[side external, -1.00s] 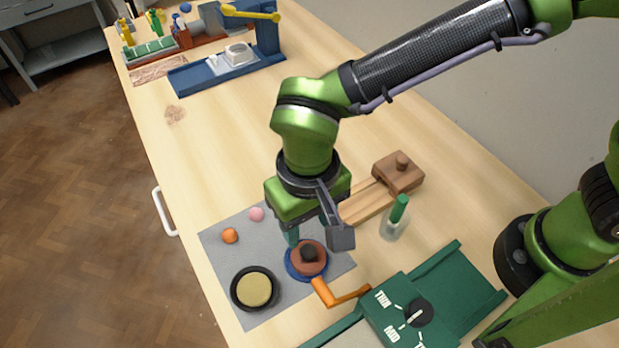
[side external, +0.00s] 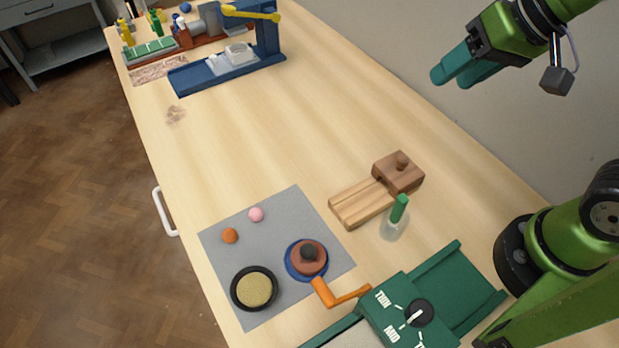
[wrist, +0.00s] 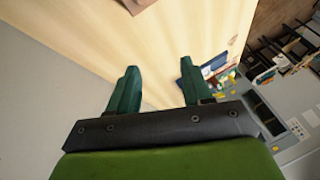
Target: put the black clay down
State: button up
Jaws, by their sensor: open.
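The black clay (side external: 309,252) is a small dark lump resting on a reddish-brown round disc (side external: 312,267) with a blue base (side external: 292,268), on the grey mat (side external: 290,210). My gripper (side external: 450,80) is raised high at the upper right, far from the clay, with its teal fingers apart and nothing between them. In the wrist view my gripper (wrist: 155,88) also shows empty, its two fingers spread over the table edge. The clay does not show in the wrist view.
On the mat are an orange ball (side external: 230,236), a pink ball (side external: 256,214) and a black-rimmed dish (side external: 235,301). The table's middle is clear.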

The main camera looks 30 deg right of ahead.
aim_at(309, 249)
jog(key=shift+m+t, duration=0.4)
jog(key=shift+t, duration=0.5)
jog(key=d, duration=0.1)
jog(key=s+d, duration=0.1)
jog(key=d, duration=0.1)
jog(key=s+d, duration=0.1)
jog(key=shift+s+d+f, duration=0.1)
jog(key=shift+d+f, duration=0.05)
